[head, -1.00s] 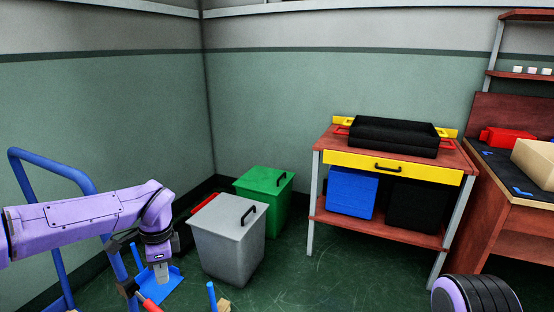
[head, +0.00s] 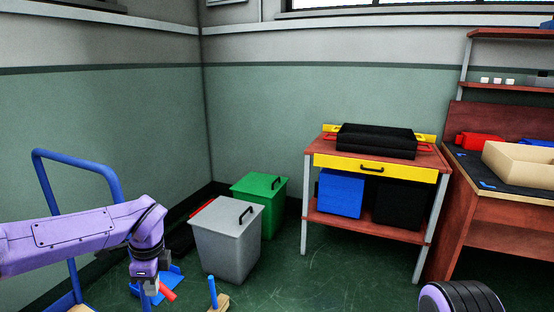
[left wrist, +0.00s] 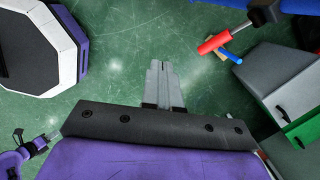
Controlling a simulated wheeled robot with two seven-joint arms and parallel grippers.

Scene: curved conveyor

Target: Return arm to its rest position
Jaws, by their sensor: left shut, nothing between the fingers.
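My left arm comes in from the left in the head view, bent down at the wrist. My left gripper (head: 150,284) points down at the lower left, in front of a blue dustpan-like piece (head: 172,275) and beside a red handle (head: 167,292). In the left wrist view its fingers (left wrist: 163,84) are together and empty above the green floor. What looks like my right gripper (left wrist: 52,134) shows small at the lower left of the left wrist view; its jaw state is unclear.
A grey bin (head: 225,240) and a green bin (head: 262,190) stand right of the left gripper. A blue-framed cart (head: 78,165) is at the left. A red table (head: 310,215) with black trays and a workbench (head: 490,235) stand at the right.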

